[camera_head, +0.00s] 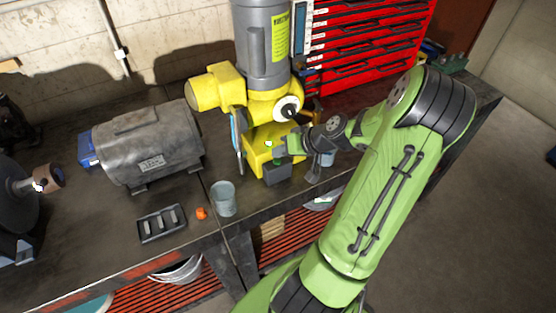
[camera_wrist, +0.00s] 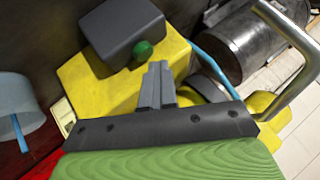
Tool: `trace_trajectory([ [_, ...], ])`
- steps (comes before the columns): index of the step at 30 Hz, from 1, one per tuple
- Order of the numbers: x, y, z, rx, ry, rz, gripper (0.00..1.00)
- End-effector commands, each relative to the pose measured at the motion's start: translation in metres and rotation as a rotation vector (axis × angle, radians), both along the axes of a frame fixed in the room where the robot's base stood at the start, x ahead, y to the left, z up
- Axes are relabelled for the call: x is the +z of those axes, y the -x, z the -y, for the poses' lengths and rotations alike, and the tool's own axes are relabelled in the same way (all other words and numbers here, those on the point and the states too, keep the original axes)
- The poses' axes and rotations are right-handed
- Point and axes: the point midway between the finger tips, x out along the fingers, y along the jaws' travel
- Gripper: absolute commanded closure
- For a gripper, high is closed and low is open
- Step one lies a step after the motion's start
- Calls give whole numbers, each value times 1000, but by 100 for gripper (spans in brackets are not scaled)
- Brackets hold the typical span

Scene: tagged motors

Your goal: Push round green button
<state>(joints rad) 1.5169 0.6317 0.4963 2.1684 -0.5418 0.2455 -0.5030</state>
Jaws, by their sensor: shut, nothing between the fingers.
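The round green button (camera_wrist: 142,49) sticks out from the face of a dark grey box (camera_wrist: 118,30) on a yellow base (camera_wrist: 100,85) in the wrist view. In the head view, the green button (camera_head: 279,162) shows small above the dark box (camera_head: 277,175) at the front of the yellow base (camera_head: 258,150). My gripper (camera_wrist: 158,70) is shut and empty, its fingertips close below the button in the wrist view. I cannot tell whether the tips touch it. In the head view my gripper (camera_head: 292,145) is beside the button, partly hard to make out.
A grey motor (camera_head: 150,145) stands on the workbench to the left. A grey cup (camera_head: 223,198), an orange piece (camera_head: 201,213) and a dark tray (camera_head: 162,223) lie near the front edge. A red drawer cabinet (camera_head: 365,45) stands behind. The yellow machine's grey column (camera_head: 262,50) rises behind the base.

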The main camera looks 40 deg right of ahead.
Motion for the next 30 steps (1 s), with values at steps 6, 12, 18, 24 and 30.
trace_trajectory([
  [6,-15,7,-3,-1,-19,-35,100],
  [12,-17,7,-4,-1,-19,-35,100],
  [18,-20,6,-4,0,-20,-35,100],
  [24,-21,6,-4,1,-21,-35,100],
  [30,-21,6,-4,1,-21,-35,100],
])
